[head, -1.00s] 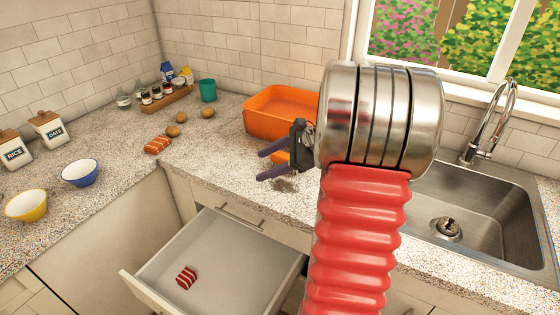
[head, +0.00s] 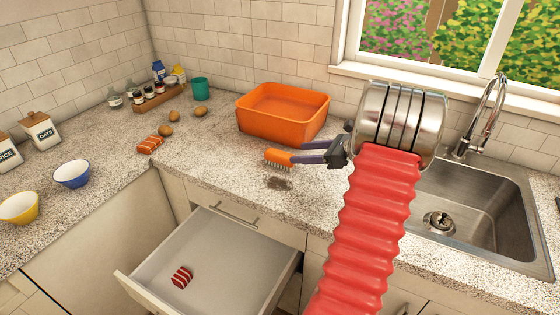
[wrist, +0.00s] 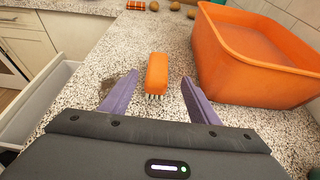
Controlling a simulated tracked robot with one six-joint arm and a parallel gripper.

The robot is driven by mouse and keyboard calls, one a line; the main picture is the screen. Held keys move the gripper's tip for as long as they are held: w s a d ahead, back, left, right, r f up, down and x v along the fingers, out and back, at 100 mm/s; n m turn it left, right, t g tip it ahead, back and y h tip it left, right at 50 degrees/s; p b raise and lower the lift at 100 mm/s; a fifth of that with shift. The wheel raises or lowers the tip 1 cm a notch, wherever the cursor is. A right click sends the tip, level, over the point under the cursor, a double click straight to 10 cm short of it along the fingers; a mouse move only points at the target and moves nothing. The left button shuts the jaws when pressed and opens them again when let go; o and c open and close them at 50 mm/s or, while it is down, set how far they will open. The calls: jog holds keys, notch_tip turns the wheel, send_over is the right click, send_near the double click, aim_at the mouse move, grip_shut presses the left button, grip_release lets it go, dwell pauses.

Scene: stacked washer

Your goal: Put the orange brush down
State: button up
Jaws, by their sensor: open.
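The orange brush (head: 277,157) rests bristles down on the speckled counter, in front of the orange tub. In the wrist view the brush (wrist: 157,72) lies ahead of my gripper, between the lines of its two purple fingers, with a clear gap on each side. My gripper (head: 302,152) is open and empty, reaching in from the right. Its fingertips are close to the near end of the brush in the head view.
The orange tub (head: 283,113) stands just behind the brush. A dark patch (head: 278,183) marks the counter in front of it. An open drawer (head: 222,262) holding a striped red piece (head: 182,277) juts out below. The sink (head: 470,205) is at right.

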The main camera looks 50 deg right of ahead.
aim_at(284, 154)
jog(key=x, duration=0.8)
jog(key=shift+x, duration=2.6)
jog(key=shift+s+a, duration=0.1)
jog(key=shift+a, duration=0.05)
jog(key=shift+c, duration=0.5)
jog(key=c, duration=1.1)
notch_tip(284, 154, up, 10)
jog(key=shift+r, duration=0.1)
